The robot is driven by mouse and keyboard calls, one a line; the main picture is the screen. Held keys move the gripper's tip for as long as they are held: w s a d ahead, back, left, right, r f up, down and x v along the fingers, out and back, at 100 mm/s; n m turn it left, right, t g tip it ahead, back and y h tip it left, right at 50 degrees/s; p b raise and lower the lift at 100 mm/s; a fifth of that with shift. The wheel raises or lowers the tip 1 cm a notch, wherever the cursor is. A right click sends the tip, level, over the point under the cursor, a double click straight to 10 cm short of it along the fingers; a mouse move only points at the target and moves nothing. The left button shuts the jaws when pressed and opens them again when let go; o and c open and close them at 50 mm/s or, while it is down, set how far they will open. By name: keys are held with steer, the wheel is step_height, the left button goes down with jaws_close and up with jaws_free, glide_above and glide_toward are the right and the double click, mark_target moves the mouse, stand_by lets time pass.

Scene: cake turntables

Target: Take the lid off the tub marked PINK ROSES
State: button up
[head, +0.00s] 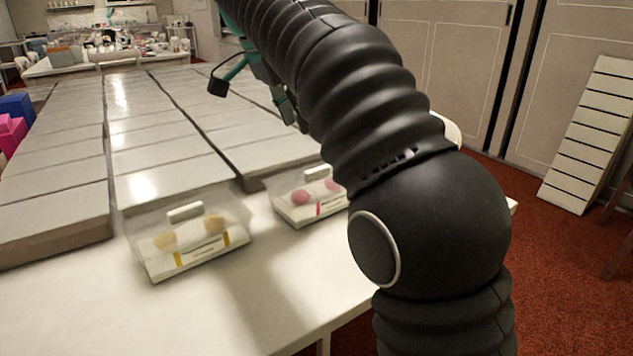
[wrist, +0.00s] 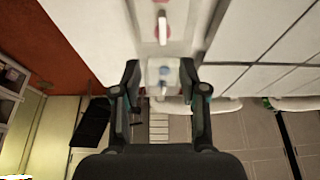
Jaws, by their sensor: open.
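The tub with pink roses (head: 318,208) stands on the white table, with a clear lid (head: 285,181) on it and a pale handle (head: 312,174) on top. My arm hides its right side in the head view, and its label is too small to read. In the wrist view, the pink-rose tub (wrist: 162,10) shows at the top edge, with its pale handle (wrist: 162,28) in line with the gap between my fingers. My gripper (wrist: 161,75) is open and empty.
A tub with yellow roses (head: 195,255), also lidded, stands left of the pink one. Long grey slabs (head: 150,130) cover the table behind the tubs. The white table top (head: 200,315) is clear in front. Red floor (head: 560,270) lies to the right.

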steer(key=b, duration=0.2)
glide_above(317, 169)
steer(key=s+a, duration=0.2)
steer(key=f, duration=0.6)
steer(key=shift+w+d, duration=0.15)
steer(key=shift+w, duration=0.05)
steer(key=shift+a+b+x, duration=0.2)
steer(key=shift+b+x, duration=0.2)
steer(key=shift+x, duration=2.4)
steer(key=shift+w, duration=0.15)
jaws_close()
